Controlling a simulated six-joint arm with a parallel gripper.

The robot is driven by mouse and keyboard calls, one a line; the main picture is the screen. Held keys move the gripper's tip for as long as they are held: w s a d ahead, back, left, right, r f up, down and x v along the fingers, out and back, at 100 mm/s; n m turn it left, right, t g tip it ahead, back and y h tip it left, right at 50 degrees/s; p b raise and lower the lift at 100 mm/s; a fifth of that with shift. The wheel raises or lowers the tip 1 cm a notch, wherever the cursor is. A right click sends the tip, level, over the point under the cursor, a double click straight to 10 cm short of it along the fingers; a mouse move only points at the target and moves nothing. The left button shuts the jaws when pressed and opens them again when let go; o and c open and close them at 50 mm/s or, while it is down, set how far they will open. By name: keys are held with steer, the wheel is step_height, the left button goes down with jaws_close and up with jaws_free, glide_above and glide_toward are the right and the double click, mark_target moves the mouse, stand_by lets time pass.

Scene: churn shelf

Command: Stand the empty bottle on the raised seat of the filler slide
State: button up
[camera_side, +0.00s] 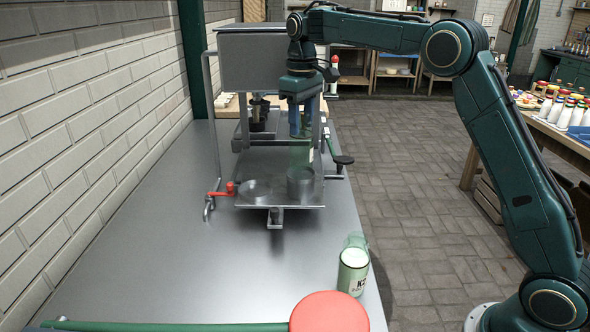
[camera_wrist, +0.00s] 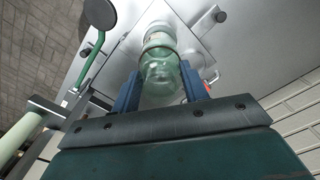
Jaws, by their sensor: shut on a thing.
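My gripper (camera_side: 301,124) points down at the filler and is shut on the empty bottle, clear green glass. In the wrist view the bottle (camera_wrist: 160,72) stands between the two blue fingers of my gripper (camera_wrist: 160,92), with its neck end nearest the camera. In the side view the bottle (camera_side: 302,156) is faint below the fingers and looks upright. It is over the right-hand round seat (camera_side: 300,186) of the filler slide (camera_side: 279,206). I cannot tell whether its base touches that seat. A lower round dish (camera_side: 256,190) sits on the slide's left.
The filler's grey tank (camera_side: 265,62) stands close behind my gripper. A red-handled tap (camera_side: 222,189) is left of the slide, and a black-knobbed lever (camera_side: 342,160) is right. A filled bottle (camera_side: 353,270) stands near the bench's right edge.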

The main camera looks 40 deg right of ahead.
steer(key=shift+f, duration=1.2)
stand_by(1.0)
steer(key=o, duration=1.4)
steer(key=shift+c, duration=0.8)
steer(key=shift+r, duration=0.15)
steer(key=shift+r, duration=3.3)
